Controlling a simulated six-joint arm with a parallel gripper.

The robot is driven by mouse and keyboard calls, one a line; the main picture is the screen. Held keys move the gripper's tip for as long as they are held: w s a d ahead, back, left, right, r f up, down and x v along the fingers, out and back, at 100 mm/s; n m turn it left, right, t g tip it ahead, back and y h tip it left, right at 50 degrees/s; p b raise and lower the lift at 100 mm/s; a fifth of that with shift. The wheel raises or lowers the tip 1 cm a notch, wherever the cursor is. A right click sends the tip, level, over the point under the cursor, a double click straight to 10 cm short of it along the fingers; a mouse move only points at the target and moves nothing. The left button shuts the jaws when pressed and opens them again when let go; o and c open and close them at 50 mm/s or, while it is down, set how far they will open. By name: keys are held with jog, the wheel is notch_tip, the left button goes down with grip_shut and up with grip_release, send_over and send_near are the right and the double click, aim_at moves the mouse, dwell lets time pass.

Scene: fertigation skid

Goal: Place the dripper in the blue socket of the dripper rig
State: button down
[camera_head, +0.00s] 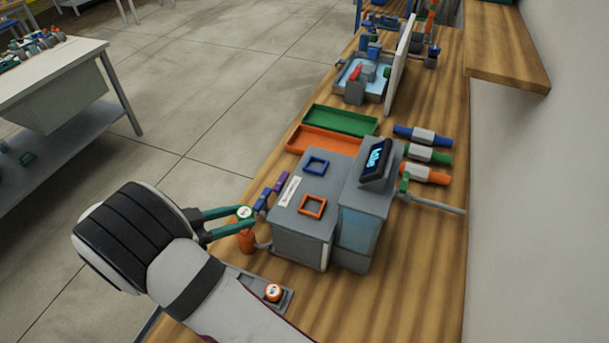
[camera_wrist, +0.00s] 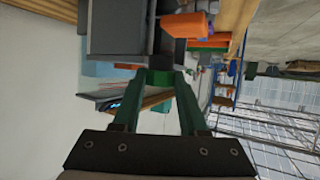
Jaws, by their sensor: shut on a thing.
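The dripper rig (camera_head: 304,240) is a grey box on the wooden bench. A square blue socket (camera_head: 316,165) lies on its top toward the back, and a square orange socket (camera_head: 312,206) lies nearer the front. Both look empty. My gripper (camera_head: 246,219) is shut on a green dripper with a pale round top (camera_head: 244,211), left of the rig and apart from both sockets. In the wrist view the green dripper (camera_wrist: 160,77) sits between the fingertips. Another dripper, orange with a white top (camera_head: 273,292), rests in a grey holder at the front.
An orange piece (camera_head: 246,242) shows just below my fingertips. A display (camera_head: 375,160) rises on the rig's right. Green (camera_head: 340,121) and orange (camera_head: 330,141) trays lie behind. Coloured fittings (camera_head: 425,155) and a pipe are at right, near the wall.

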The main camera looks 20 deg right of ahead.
jog(key=w+d+r+m+g, duration=0.1)
jog(key=w+d+r+g, duration=0.1)
jog(key=w+d+r, duration=0.5)
notch_tip(320, 180, up, 4)
jog(key=m+g, duration=0.2)
send_over(308, 170)
jog(key=shift+h, duration=0.5)
jog(key=f, duration=0.6)
jog(key=w+f, duration=0.1)
jog(key=f, duration=0.2)
jog(key=shift+d+f, duration=0.2)
jog(key=shift+d, duration=0.05)
jog(key=shift+f, duration=0.2)
jog(key=shift+f, duration=0.15)
jog(key=shift+c, duration=2.2)
grip_release()
